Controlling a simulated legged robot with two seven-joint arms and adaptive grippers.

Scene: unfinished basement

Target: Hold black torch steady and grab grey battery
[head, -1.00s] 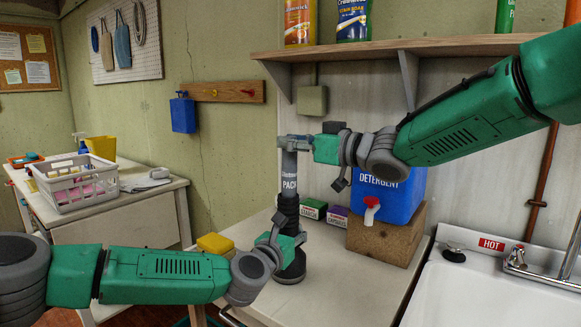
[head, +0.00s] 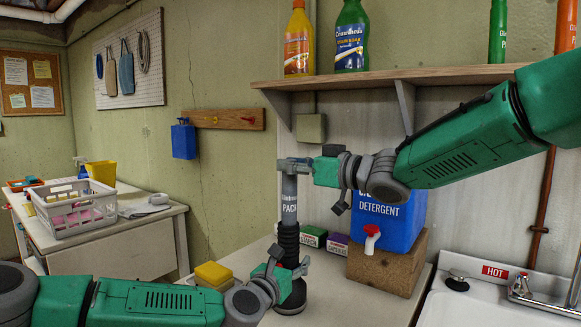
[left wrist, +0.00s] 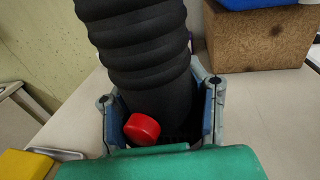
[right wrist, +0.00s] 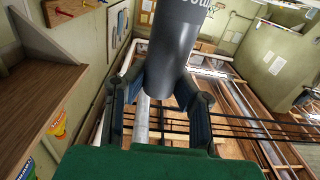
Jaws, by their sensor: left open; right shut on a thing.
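The black torch (head: 289,240) stands upright on the white worktop. Its ribbed black body (left wrist: 140,50) and a red button (left wrist: 142,129) show in the left wrist view. The grey battery (head: 289,205), a cylinder marked PACK, sits upright in line above the torch. My left gripper (head: 287,278) is open, with its fingers on either side of the torch's lower part; they also show in the left wrist view (left wrist: 160,115). My right gripper (head: 291,168) is shut on the battery's upper end. The right wrist view shows the battery (right wrist: 174,50) between its fingers (right wrist: 162,100).
A blue detergent container (head: 390,220) with a red tap stands on a brown block (head: 385,262) to the right. Small boxes (head: 313,236) and a yellow sponge (head: 213,273) are nearby. A shelf (head: 380,77) with bottles hangs above. A sink (head: 490,305) is at right.

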